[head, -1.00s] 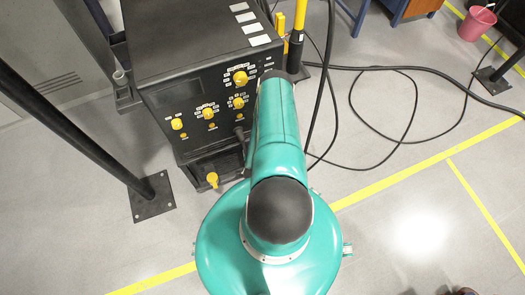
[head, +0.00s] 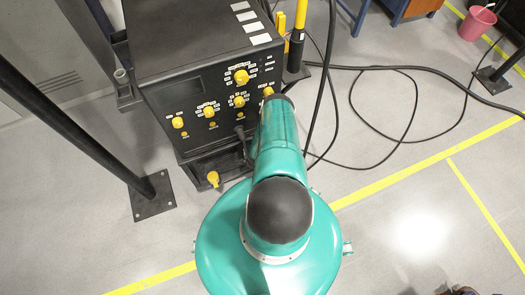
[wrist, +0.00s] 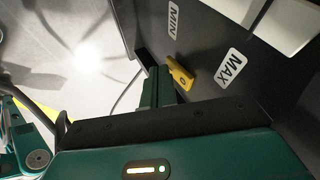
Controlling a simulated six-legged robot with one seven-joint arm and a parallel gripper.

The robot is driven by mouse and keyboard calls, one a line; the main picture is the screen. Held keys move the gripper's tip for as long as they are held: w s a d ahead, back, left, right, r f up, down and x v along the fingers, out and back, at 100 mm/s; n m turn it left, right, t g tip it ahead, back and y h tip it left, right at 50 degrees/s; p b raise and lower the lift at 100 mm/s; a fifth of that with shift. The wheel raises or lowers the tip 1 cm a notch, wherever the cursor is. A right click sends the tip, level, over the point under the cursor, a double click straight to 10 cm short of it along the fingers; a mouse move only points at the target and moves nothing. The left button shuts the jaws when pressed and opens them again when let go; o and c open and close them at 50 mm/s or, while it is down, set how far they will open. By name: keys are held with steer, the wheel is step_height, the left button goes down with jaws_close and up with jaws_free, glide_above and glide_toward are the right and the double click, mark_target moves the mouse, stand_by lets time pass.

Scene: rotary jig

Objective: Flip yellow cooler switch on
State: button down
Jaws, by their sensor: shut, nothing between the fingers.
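A small yellow switch (wrist: 180,74) sits on a dark panel in the wrist view, between white labels reading MIN and MAX. My gripper (wrist: 161,82) is shut and empty, its dark green fingers just left of the switch. I cannot tell whether they touch it. In the head view, the black machine (head: 165,55) carries several yellow knobs on its front. A yellow knob (head: 213,178) also shows low on its front, by the bottom compartment. My arm hides my gripper in the head view, and I cannot tell which yellow part there matches the wrist view's switch.
A black post (head: 70,115) stands on the floor at the left. Black cables (head: 390,72) hang beside the machine and loop over the floor to the right. A pink bucket (head: 477,24) stands at the far right. The floor at right is mostly open.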

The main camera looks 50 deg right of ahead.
steer(key=shift+w+d, duration=0.1)
steer(key=shift+w, duration=0.1)
stand_by(0.4)
